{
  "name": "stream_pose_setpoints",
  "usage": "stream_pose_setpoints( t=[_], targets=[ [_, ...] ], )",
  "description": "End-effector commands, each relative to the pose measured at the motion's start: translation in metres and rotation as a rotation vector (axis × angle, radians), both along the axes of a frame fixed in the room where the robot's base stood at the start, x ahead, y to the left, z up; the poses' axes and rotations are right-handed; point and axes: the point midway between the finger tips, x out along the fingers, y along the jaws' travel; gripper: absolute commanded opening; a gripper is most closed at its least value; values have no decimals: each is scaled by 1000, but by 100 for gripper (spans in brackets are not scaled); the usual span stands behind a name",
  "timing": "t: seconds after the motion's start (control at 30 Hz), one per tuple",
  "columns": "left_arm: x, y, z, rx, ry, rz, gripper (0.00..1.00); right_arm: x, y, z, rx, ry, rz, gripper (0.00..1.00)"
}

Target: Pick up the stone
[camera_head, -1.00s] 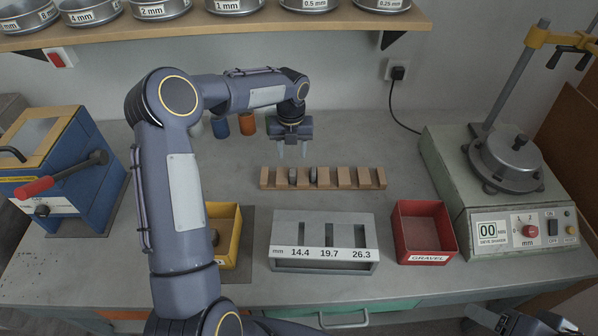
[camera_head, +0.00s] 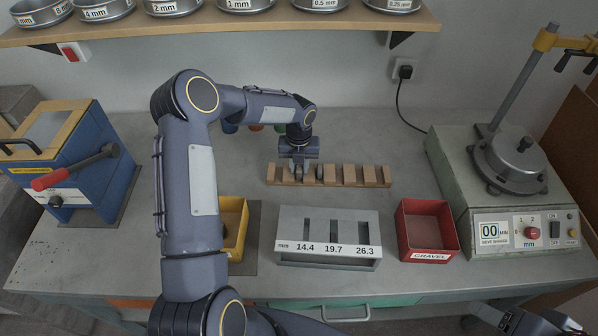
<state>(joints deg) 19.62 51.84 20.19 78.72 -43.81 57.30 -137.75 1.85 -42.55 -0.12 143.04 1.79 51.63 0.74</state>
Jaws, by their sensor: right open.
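A wooden slotted rack (camera_head: 342,181) lies across the middle of the bench. Small dark grey stones sit in its left slots; one (camera_head: 319,173) shows just right of my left gripper. My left gripper (camera_head: 299,174) points down at the rack's left part, its fingers at a slot with a stone. The fingers hide most of that stone, and I cannot tell whether they are closed on it. My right gripper (camera_head: 520,322) is partly in view at the bottom right edge, open and far from the rack.
A grey gauge block with slots marked 14.4, 19.7 and 26.3 (camera_head: 290,225) stands in front of the rack. A red GRAVEL bin (camera_head: 428,257) is to its right, a yellow bin (camera_head: 240,247) to its left, partly behind my arm. A sieve shaker (camera_head: 480,215) stands right, a blue machine (camera_head: 85,165) left.

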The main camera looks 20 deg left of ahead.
Motion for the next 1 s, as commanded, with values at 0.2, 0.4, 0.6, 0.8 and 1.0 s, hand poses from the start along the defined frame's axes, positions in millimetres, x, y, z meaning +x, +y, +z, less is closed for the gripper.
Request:
stream_pose_setpoints(
  t=[0.2,0.4,0.6,0.8,1.0],
  targets=[
    [0,0,0,0,0,0,0,0,0,0,0,0,0,57],
    [0,0,1,0,-1,0,0,0,0,0,0,0,0,57],
    [0,0,12,1,-2,0,0,0,0,8,0,0,0,57],
    [-5,-2,44,1,-1,-2,0,0,0,29,0,0,0,57],
    [-40,-14,91,2,-1,-2,0,0,0,56,0,0,0,57]
  ],
)
